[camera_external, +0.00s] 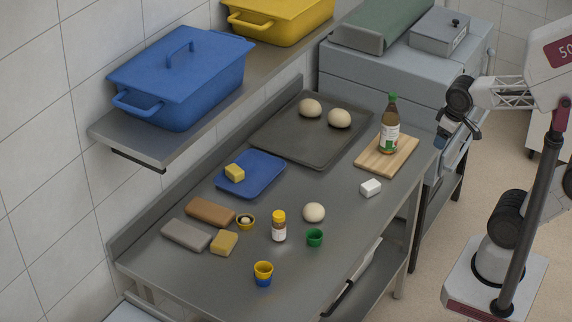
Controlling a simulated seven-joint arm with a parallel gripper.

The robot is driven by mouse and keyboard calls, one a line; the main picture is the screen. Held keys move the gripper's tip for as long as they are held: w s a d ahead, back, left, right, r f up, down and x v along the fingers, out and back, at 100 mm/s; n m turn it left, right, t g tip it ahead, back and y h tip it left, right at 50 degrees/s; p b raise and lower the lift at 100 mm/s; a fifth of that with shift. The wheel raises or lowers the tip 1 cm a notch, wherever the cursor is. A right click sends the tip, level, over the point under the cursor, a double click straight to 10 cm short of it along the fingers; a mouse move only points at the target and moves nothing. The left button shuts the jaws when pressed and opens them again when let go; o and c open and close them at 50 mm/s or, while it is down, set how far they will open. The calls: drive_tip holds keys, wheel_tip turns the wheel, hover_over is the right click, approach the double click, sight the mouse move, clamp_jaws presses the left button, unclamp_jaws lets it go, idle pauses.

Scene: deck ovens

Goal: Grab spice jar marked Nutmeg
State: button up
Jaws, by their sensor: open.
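A small spice jar (279,228) with a yellow cap and a pale label stands upright on the steel table (200,277), near its middle front. The label text is too small to read, so I cannot tell whether it says Nutmeg. My gripper (441,138) is at the right, raised near the table's far right end. It is open, with nothing seen in it, well apart from the jar.
A bottle (389,128) stands on a wooden board (375,164). A shelf (160,146) overhangs the left side.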

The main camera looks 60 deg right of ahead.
drive_tip(key=shift+c, duration=0.2)
drive_tip(key=w+a+f+m+g+y, duration=0.15)
drive_tip(key=w+a+m+y, duration=0.3)
drive_tip(key=w+a, duration=0.55)
drive_tip(key=m+y, duration=0.9)
drive_tip(key=m, duration=0.5)
approach(280, 212)
drive_tip(key=x, duration=0.3)
drive_tip(key=shift+w+f+n+g, duration=0.1)
drive_tip(key=shift+w+n+g, duration=0.15)
drive_tip(key=shift+g, duration=0.2)
drive_tip(key=shift+x, duration=1.25)
